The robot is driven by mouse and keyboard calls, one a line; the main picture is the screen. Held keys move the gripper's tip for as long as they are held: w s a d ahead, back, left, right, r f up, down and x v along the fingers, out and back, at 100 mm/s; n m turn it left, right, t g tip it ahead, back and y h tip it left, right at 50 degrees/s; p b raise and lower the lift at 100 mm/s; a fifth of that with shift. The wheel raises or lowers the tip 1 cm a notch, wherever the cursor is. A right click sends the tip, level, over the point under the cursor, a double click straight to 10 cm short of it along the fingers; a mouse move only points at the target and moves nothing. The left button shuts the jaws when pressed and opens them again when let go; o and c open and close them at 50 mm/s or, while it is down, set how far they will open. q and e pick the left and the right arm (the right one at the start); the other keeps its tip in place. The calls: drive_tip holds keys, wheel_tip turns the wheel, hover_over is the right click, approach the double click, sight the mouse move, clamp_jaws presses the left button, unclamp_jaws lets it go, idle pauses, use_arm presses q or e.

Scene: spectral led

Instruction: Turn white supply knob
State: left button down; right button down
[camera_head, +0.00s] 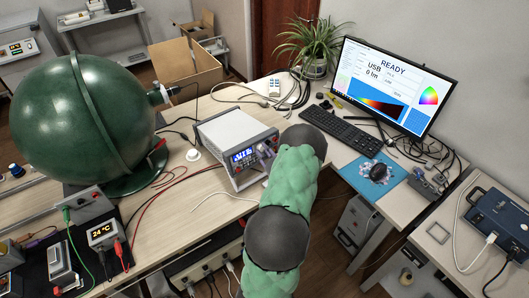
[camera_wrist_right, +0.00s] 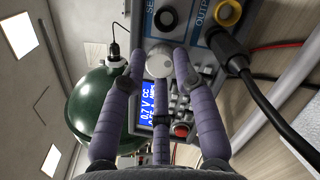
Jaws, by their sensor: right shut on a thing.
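The white supply (camera_head: 232,140) is a bench power supply on the table, with a lit blue display on its front panel. Its front panel (camera_wrist_right: 198,68) fills the middle of the right wrist view, with a display (camera_wrist_right: 147,114) and a red button (camera_wrist_right: 182,130). A round pale knob (camera_wrist_right: 159,66) sits between the purple fingertips of my right gripper (camera_wrist_right: 161,60). The fingers are shut around the knob. In the head view my right gripper (camera_head: 265,153) is at the panel's right side, partly hidden by my green-sleeved arm. My left gripper is not in view.
A large green sphere (camera_head: 80,112) stands at the left. A black plug (camera_wrist_right: 228,44) and cable run right of the panel in the wrist view. A keyboard (camera_head: 342,131) and monitor (camera_head: 392,85) are at the right. Loose cables lie on the table.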

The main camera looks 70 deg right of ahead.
drive_tip(key=c, duration=1)
unclamp_jaws()
drive_tip(key=shift+s+d, duration=0.1)
drive_tip(key=shift+d, duration=0.05)
drive_tip(key=v, duration=1.2)
